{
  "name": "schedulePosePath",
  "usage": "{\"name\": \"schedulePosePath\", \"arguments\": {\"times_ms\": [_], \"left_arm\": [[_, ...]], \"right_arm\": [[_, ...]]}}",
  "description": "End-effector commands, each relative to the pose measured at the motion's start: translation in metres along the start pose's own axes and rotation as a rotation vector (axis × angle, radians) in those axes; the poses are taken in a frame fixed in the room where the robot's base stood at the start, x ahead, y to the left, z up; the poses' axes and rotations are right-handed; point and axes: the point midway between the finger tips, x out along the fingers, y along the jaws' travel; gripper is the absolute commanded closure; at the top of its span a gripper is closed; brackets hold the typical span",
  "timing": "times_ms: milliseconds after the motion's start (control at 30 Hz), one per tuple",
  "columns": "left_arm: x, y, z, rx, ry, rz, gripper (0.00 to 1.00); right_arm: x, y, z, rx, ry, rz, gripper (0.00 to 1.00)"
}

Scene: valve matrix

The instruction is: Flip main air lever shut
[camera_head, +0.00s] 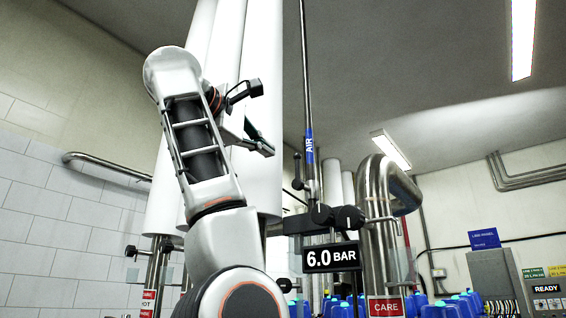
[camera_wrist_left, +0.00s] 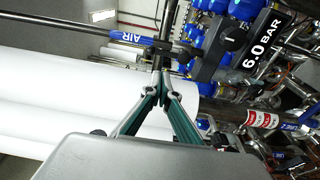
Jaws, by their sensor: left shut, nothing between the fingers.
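A thin vertical air pipe with a blue AIR label (camera_head: 310,146) comes down from the ceiling in the head view. A small black lever with a round knob (camera_head: 297,170) stands beside the pipe, just below the label. The AIR label also shows in the left wrist view (camera_wrist_left: 128,38). My left gripper (camera_head: 270,150) is shut and empty, a little left of the lever in the head picture. In the wrist view its fingertips (camera_wrist_left: 163,62) meet and overlap the fittings near the air pipe. I cannot tell whether they touch the lever. My right gripper is not in view.
A black gauge sign reading 6.0 BAR (camera_head: 331,257) hangs below the air pipe. Thick white pipes (camera_head: 262,60) stand behind my left arm. A bent steel pipe (camera_head: 378,200) is at the right, with blue-capped items low down.

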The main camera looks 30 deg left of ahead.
Motion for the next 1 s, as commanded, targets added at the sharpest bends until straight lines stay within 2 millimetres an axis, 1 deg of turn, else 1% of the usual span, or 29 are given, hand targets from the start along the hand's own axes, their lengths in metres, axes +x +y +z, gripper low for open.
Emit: {"name": "schedulePosePath", "arguments": {"times_ms": [167,433,600,800,1000], "left_arm": [[0.019,0.0,-0.001,0.001,0.002,-0.004,1.0],[0.066,0.002,-0.001,0.0,0.002,-0.004,1.0],[0.088,0.002,-0.001,0.0,0.002,-0.002,1.0],[0.099,0.0,0.0,0.001,0.0,-0.002,1.0],[0.099,-0.001,0.0,0.001,0.0,-0.001,1.0]], "right_arm": [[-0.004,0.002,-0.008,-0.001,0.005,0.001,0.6],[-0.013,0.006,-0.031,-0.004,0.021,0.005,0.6],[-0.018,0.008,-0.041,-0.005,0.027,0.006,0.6],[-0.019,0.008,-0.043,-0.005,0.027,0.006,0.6],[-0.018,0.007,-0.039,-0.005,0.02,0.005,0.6]]}}
